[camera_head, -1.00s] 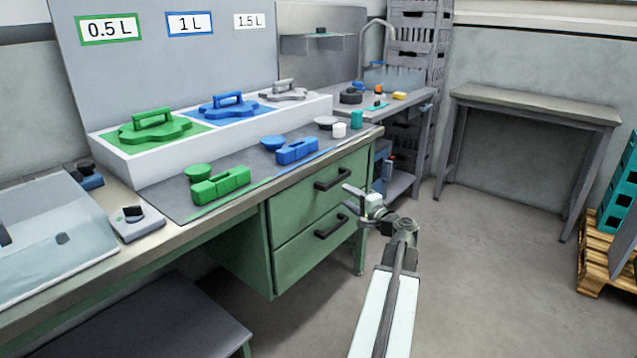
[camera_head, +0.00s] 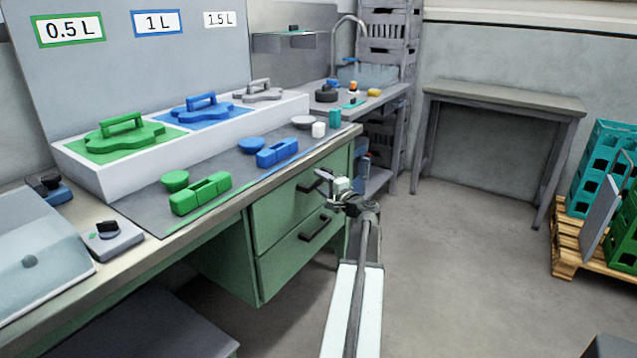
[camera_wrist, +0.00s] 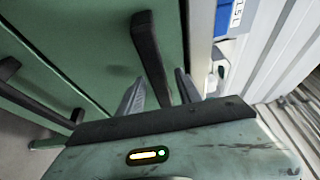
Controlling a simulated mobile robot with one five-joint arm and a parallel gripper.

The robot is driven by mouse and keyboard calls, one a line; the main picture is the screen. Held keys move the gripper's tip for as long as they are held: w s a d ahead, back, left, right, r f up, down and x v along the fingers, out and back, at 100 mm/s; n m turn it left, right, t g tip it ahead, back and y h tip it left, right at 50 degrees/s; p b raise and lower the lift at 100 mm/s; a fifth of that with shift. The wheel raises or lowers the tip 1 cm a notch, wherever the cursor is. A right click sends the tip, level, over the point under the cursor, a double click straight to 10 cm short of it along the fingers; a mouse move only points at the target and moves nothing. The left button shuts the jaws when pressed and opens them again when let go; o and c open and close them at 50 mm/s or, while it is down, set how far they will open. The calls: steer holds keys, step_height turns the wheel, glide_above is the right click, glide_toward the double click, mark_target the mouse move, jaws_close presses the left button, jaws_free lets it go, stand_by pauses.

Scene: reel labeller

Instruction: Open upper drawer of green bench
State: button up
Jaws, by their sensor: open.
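The green bench (camera_head: 222,258) has two drawers with dark bar handles, and both drawers look shut. The upper drawer (camera_head: 275,208) has its handle (camera_head: 308,187) at the same place in the picture as my gripper (camera_head: 326,188). In the wrist view the upper handle (camera_wrist: 148,50) stands out from the green front. My gripper (camera_wrist: 160,92) is open, with one finger on each side of this handle's near end. Whether a finger touches the handle I cannot tell. The lower handle (camera_wrist: 8,68) shows at the left edge of the wrist view; it also shows in the head view (camera_head: 316,228).
The worktop holds green (camera_head: 200,193) and blue (camera_head: 277,152) blocks near its front edge, above the drawers. A grey side table (camera_head: 505,97) stands by the back wall. A pallet (camera_head: 570,240) with crates is at the right. The floor before the drawers is clear.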

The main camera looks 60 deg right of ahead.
jaws_close()
stand_by(1.4)
